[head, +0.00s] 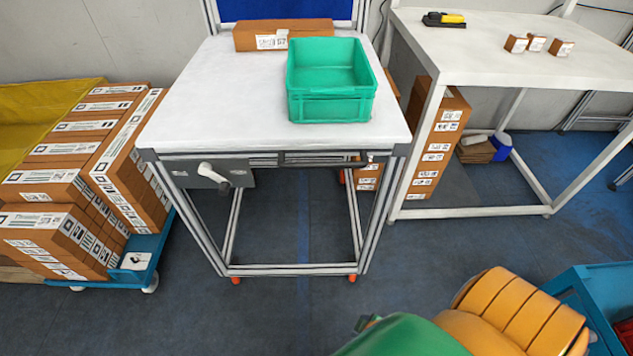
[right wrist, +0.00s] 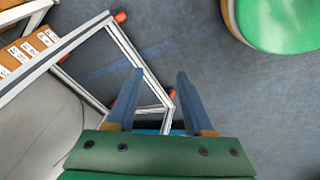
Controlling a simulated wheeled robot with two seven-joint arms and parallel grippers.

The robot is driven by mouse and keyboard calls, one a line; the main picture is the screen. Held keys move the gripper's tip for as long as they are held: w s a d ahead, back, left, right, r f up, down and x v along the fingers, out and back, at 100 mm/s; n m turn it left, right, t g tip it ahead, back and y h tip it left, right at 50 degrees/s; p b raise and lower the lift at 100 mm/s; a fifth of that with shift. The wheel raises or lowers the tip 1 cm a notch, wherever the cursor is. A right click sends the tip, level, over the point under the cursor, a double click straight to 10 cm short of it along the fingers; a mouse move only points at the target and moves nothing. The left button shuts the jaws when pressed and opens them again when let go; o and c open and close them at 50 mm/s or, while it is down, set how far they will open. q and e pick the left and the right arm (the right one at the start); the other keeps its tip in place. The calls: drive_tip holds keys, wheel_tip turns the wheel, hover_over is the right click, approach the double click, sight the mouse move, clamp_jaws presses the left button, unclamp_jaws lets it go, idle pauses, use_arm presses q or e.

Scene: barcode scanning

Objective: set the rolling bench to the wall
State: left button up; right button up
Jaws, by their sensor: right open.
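The rolling bench (head: 190,108) stands in the middle of the head view, with a white top, an aluminium frame and orange feet or casters at its base. Its back edge is close to the wall (head: 150,40); any gap between them is hidden. A green crate (head: 330,112) and a long cardboard box (head: 262,38) sit on its top. My right gripper (right wrist: 158,102) is open in the right wrist view, its two fingers apart, with part of a metal frame (right wrist: 135,55) showing beyond and between them. My left gripper is not in view.
A blue cart (head: 140,258) loaded with cardboard boxes stands left of the bench. A white table (head: 480,65) with small boxes and a yellow-black tool stands at right. Stacked boxes (head: 437,140) stand beneath it.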

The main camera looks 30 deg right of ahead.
drive_tip(key=w+d+r+n+t, duration=0.3)
drive_tip(key=w+d+r, duration=0.1)
drive_tip(key=w+r, duration=0.45)
drive_tip(key=n+t+h+p, duration=0.1)
drive_tip(key=n+t, duration=0.6)
drive_tip(key=t, duration=0.1)
approach(326, 168)
drive_tip(key=a+f+x, duration=0.1)
drive_tip(key=x, duration=0.3)
drive_tip(key=shift+t+h, duration=0.3)
drive_tip(key=x, duration=0.6)
drive_tip(key=shift+w+d+r, duration=0.15)
drive_tip(key=shift+d+r, duration=0.25)
drive_tip(key=shift+w, duration=0.4)
drive_tip(key=shift+f, duration=0.1)
clamp_jaws()
